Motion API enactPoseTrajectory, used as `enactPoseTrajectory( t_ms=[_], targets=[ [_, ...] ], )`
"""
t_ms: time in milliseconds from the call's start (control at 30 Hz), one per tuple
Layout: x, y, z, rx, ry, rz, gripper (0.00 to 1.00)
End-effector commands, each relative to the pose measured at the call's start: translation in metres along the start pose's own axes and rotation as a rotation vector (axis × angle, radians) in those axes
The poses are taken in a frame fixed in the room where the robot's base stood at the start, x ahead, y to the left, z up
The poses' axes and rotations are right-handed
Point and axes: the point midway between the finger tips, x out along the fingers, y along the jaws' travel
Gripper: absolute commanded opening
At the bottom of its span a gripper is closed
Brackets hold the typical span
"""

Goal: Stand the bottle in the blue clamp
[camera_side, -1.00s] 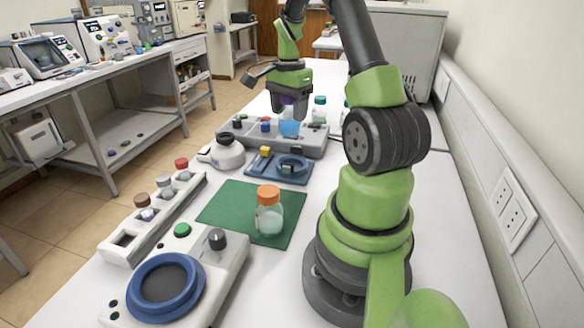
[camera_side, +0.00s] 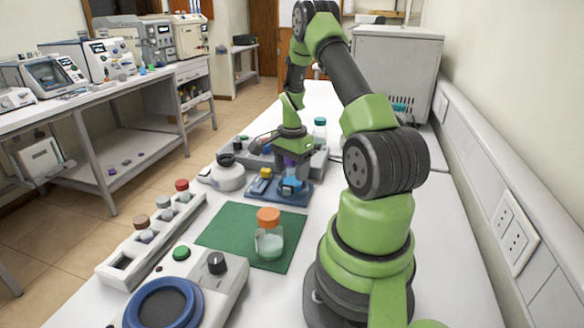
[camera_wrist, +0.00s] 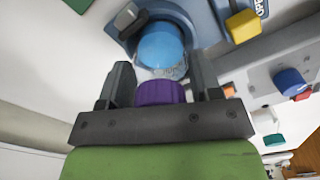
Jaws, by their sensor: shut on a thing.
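My gripper (camera_side: 291,170) is shut on a bottle (camera_side: 292,183) with a purple cap and blue contents. The cap (camera_wrist: 160,93) sits between my two fingers in the wrist view, and the blue lower part (camera_wrist: 161,46) points away from me. The blue clamp (camera_side: 264,195) is a flat blue base with a ring and a yellow knob (camera_wrist: 243,25). The bottle is upright at the clamp's ring (camera_wrist: 187,24), lined up with it in the wrist view. Whether its bottom rests on the base cannot be told.
A grey block (camera_side: 312,165) with coloured parts lies just behind the clamp, with a teal-capped bottle (camera_side: 320,130) near it. A round white device (camera_side: 228,176) stands to the left. An orange-capped bottle (camera_side: 269,242) stands on the green mat (camera_side: 222,228) in front.

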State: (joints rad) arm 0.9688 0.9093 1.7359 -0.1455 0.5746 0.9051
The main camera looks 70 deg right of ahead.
Motion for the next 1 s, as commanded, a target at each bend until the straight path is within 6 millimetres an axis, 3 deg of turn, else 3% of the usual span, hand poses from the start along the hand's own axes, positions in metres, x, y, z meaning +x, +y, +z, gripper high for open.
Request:
enactPoseTrajectory(
  t_ms=[100,133,200,233,567,667,1000],
  targets=[
    [0.003,0.0,0.0,0.0,0.0,0.0,0.3],
    [0.003,0.0,0.0,0.0,0.001,-0.001,0.65],
    [0.003,0.0,0.0,0.0,0.0,-0.001,0.81],
    [0.002,0.0,0.0,0.0,0.0,0.0,0.84],
    [-0.002,0.0,0.0,0.0,0.001,-0.001,0.84],
    [-0.015,-0.001,-0.001,-0.001,0.003,-0.003,0.84],
    [-0.089,-0.001,-0.001,0.0,0.004,-0.006,0.84]
  ],
)
